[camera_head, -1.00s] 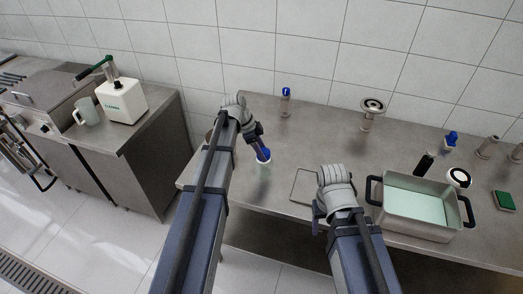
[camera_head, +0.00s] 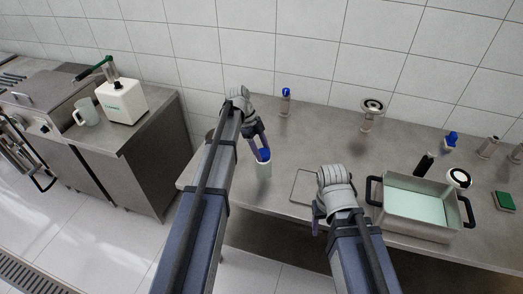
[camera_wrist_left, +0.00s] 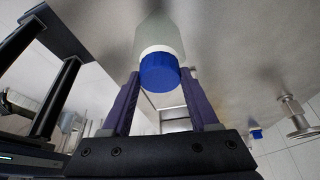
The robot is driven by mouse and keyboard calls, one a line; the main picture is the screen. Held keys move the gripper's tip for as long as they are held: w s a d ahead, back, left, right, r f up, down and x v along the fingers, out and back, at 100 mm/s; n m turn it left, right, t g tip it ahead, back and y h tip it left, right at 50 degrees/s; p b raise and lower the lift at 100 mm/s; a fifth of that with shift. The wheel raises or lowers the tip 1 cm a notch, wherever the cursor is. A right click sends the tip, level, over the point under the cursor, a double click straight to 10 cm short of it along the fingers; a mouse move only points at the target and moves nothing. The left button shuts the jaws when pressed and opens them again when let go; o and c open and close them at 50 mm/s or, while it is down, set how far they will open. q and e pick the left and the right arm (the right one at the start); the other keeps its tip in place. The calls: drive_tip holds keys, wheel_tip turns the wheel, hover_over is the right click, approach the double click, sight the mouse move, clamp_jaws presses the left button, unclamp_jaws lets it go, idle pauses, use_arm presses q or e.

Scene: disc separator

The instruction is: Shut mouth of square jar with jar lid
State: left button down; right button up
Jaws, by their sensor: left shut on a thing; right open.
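The jar lid (camera_head: 264,154) is blue and sits at the top of the pale translucent square jar (camera_head: 264,171), near the table's front edge. My left gripper (camera_head: 262,148) is shut on the lid. In the left wrist view the lid (camera_wrist_left: 160,73) is between my fingertips, against a white band at the mouth of the jar (camera_wrist_left: 160,30). I cannot tell whether the lid is fully seated. My right gripper (camera_head: 318,218) is open and empty at the table's front edge, partly hidden by its wrist.
A grey tub (camera_head: 413,225) with black handles stands to the right. A blue-topped bottle (camera_head: 286,101) and a metal stand (camera_head: 369,116) are at the back. The table between is clear.

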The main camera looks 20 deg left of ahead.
use_arm(q)
drive_tip(key=shift+m, duration=0.4)
drive_tip(key=shift+c, duration=0.3)
unclamp_jaws()
drive_tip(key=p+v, duration=0.7)
drive_tip(key=shift+r, duration=0.4)
drive_tip(key=shift+w+a, duration=0.1)
drive_tip(key=shift+a, duration=0.05)
wheel_tip(320, 180, up, 4)
drive_tip(key=p, duration=0.4)
drive_tip(key=shift+f, duration=0.1)
